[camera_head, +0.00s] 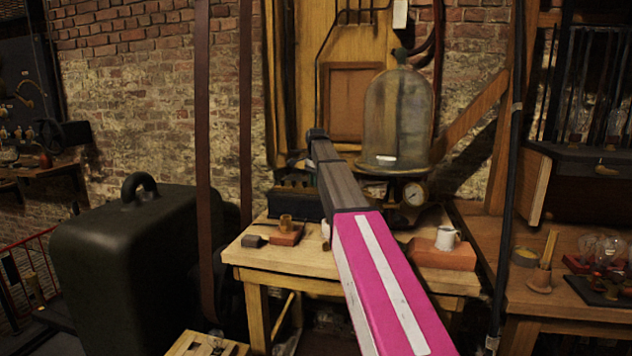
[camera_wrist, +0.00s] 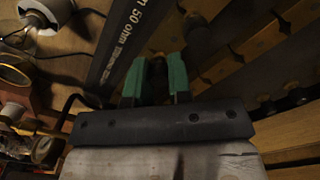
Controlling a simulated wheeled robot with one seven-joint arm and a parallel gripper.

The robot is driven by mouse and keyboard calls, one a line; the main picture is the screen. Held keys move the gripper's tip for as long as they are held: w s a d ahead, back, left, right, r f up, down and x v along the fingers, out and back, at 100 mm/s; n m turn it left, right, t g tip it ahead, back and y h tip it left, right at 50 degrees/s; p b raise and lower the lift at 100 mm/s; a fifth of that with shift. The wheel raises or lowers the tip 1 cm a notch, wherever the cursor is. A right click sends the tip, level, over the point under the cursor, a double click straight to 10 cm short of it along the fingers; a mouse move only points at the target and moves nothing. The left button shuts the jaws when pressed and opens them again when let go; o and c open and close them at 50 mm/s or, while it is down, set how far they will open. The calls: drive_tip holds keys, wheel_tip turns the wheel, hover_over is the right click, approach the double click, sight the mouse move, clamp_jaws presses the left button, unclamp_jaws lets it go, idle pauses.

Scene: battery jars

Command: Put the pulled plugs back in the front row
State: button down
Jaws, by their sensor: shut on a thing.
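In the wrist view my gripper (camera_wrist: 155,70) has two green fingers, closed on a small, dark, partly brass-coloured thing that looks like a plug (camera_wrist: 158,60). The fingers hide most of it, and I cannot tell whether it is seated or held clear. Beyond the fingers are dark rows with brass blocks (camera_wrist: 262,44) and a black strip (camera_wrist: 122,42) lettered "50 ohm". Dark round knobs, perhaps plugs (camera_wrist: 297,96), show dimly at the right. In the head view my arm hides the gripper, and a dark box (camera_head: 292,203) stands on the table left of the arm.
The wooden table (camera_head: 250,256) also bears a glass bell jar (camera_head: 398,115), a gauge (camera_head: 415,193) and a white cup (camera_head: 447,238) on a brick-coloured block. A bulb (camera_wrist: 14,72) and wires lie left in the wrist view. A large dark case (camera_head: 135,265) stands left.

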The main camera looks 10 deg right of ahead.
drive_tip(key=shift+f, duration=0.3)
idle(0.5)
drive_tip(key=c, duration=1)
unclamp_jaws()
drive_tip(key=shift+o, duration=0.2)
